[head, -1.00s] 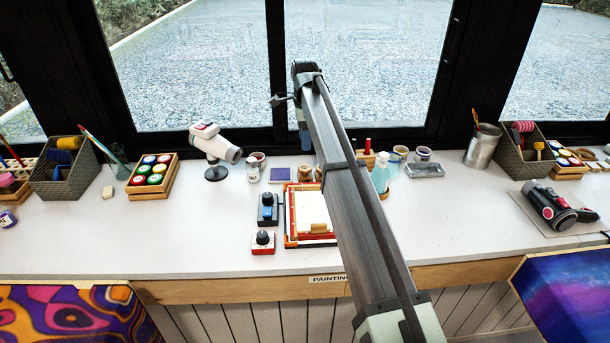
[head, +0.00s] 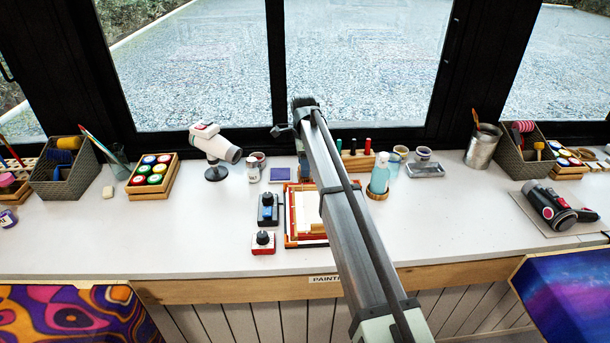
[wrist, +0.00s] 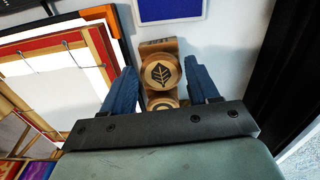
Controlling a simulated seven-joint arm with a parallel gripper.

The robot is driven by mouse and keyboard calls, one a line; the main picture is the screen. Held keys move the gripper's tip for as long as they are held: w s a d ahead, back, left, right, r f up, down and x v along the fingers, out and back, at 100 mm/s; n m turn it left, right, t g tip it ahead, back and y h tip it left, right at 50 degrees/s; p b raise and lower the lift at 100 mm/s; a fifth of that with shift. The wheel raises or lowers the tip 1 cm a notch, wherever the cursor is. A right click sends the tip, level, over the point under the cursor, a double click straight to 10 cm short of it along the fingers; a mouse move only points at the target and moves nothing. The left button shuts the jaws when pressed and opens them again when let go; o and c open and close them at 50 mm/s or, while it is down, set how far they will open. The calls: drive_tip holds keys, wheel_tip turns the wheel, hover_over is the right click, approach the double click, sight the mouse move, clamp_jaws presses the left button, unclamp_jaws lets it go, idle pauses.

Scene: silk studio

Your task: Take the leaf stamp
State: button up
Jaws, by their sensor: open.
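The leaf stamp (wrist: 161,72) is a wooden piece with a dark leaf on its round top, in the middle of the wrist view. My gripper (wrist: 160,67) is open, with one blue finger on each side of the leaf stamp and gaps visible between. A second round wooden stamp (wrist: 162,104) shows just below it, partly hidden by my gripper's body. In the head view my arm hides the stamps, and only a little of my gripper (head: 304,162) shows beside the arm.
A blue pad (head: 280,174) lies just left of the stamps. A framed screen (head: 289,241) lies in front. A rack of coloured markers (head: 352,160), a pump bottle (head: 379,178) and cups stand to the right. The window is close behind.

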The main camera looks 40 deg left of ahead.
wheel_tip(320, 180, down, 4)
drive_tip(key=shift+r, duration=0.2)
drive_tip(key=c, duration=0.5)
wheel_tip(320, 180, up, 10)
drive_tip(key=shift+r, duration=0.1)
idle(0.5)
